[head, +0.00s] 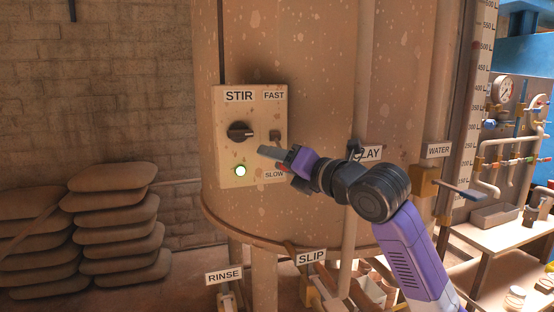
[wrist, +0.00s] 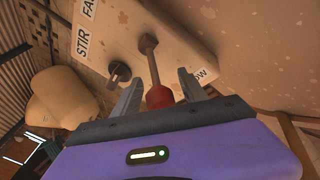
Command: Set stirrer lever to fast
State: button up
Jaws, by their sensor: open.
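The beige STIR control box (head: 226,108) is fixed to the front of a large speckled tank. Its stirrer lever comes out of a dark mount (head: 275,135) below the FAST label (head: 274,96). In the wrist view the lever is a brown rod (wrist: 154,68) with a red ball end (wrist: 159,97). In the head view the lever slants down toward the SLOW label (head: 273,175), its end largely hidden by my gripper (head: 271,161). My gripper is open, and in the wrist view its two fingers (wrist: 159,84) stand on either side of the lever, with visible gaps.
On the same box are a black rotary knob (head: 240,132) and a lit white-green button (head: 240,170), left of the lever. A vertical pipe (head: 360,80) and the CLAY label (head: 371,153) lie behind my arm. Stacked sacks (head: 117,220) are at left.

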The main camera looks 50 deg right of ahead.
grip_shut()
dwell(1.3)
